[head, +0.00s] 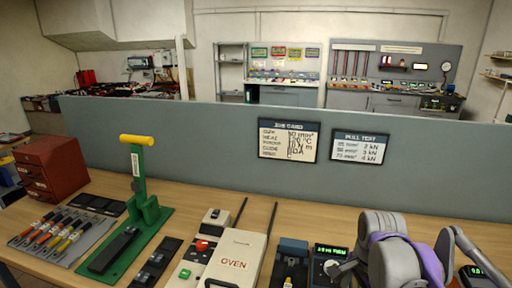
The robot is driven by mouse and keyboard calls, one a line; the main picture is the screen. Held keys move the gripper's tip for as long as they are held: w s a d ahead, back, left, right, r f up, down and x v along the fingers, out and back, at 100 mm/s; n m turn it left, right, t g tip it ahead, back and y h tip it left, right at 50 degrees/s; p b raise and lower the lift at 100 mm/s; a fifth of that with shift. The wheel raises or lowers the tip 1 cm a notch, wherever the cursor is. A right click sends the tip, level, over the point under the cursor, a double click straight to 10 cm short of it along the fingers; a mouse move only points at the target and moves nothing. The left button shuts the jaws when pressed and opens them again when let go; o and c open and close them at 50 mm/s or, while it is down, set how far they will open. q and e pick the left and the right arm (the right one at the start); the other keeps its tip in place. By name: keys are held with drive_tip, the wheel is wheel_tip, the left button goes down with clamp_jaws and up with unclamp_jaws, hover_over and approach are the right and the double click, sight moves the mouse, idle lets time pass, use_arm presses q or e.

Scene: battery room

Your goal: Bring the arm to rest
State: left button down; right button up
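One of my arms, grey with a purple band (385,252), is folded in at the bottom right, over the workbench (215,190). Small dark grey parts at its left end, probably my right gripper (341,269), show beside a green-lit display unit (331,252). They are too small and partly covered to tell whether the fingers are open or shut. I see nothing held there. My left arm and gripper are not in view.
A grey partition (210,140) with two cards runs behind. Free wood shows along the partition.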

use_arm(q)
drive_tip(key=shift+w+r+p, duration=0.35)
drive_tip(key=shift+w+r, duration=0.1)
drive_tip(key=shift+w, duration=0.2)
use_arm(e)
drive_tip(key=s+a+f+n+t, duration=0.4)
drive_tip(key=s+f+n, duration=0.6)
drive_tip(key=n, duration=0.5)
drive_tip(key=s+a, duration=0.1)
drive_tip(key=s, duration=0.1)
drive_tip(key=shift+s+a+f+n+t, duration=0.15)
drive_tip(key=shift+s+f+n+t, duration=0.15)
drive_tip(key=shift+s, duration=0.1)
